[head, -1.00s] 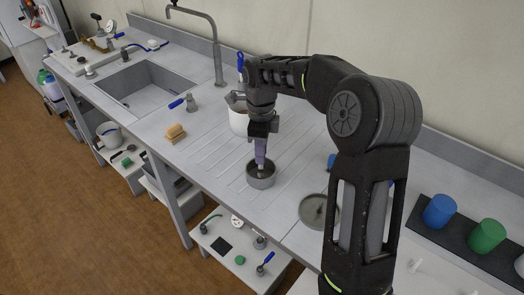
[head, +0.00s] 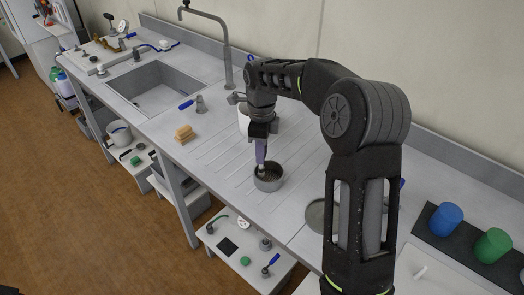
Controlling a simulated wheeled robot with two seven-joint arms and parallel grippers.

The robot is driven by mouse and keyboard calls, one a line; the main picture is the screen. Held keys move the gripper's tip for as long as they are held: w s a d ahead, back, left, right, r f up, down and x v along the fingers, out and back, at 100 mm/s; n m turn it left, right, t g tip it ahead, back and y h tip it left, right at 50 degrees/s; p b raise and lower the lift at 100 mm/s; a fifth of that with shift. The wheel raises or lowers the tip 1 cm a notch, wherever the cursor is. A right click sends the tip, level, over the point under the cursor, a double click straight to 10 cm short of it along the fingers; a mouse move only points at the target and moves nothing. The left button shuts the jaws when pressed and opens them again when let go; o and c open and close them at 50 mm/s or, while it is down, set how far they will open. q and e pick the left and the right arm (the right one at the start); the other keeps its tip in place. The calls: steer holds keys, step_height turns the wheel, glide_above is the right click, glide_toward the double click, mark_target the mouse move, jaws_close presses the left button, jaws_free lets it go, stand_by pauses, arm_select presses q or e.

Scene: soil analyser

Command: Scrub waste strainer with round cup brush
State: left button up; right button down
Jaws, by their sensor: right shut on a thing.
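The waste strainer looks to be the round grey metal cup (head: 269,184) standing on the ribbed drainboard, open side up. My right gripper (head: 262,138) points down above it and is shut on a purple-handled brush (head: 261,152). The brush's lower end reaches into the cup at its left side; its bristles and any contact with the inside are too small to make out. My left gripper is out of view.
A white pot (head: 243,121) stands behind my right gripper, partly hidden. A yellow sponge (head: 185,134) and a blue-handled brush (head: 187,104) lie to the left, near the sink (head: 153,88). A flat round dish (head: 318,216) is to the right. The ribbed board left of the cup is clear.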

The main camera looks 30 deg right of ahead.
steer(key=shift+s+d, duration=0.1)
steer(key=shift+s+d+f+b, duration=0.1)
steer(key=shift+s+d+b, duration=0.15)
steer(key=shift+s, duration=0.2)
steer(key=shift+s+d+f+b, duration=0.1)
steer(key=shift+s+b, duration=0.15)
steer(key=shift+s, duration=0.15)
steer(key=shift+s+d, duration=0.1)
steer(key=shift+s, duration=0.25)
steer(key=shift+s+d, duration=0.2)
steer(key=shift+s, duration=0.3)
steer(key=shift+s+d+r+b, duration=0.1)
steer(key=shift+s+d+b, duration=0.1)
steer(key=shift+s, duration=0.2)
steer(key=shift+s+d+b, duration=0.15)
steer(key=shift+s+b, duration=0.05)
steer(key=shift+s, duration=0.2)
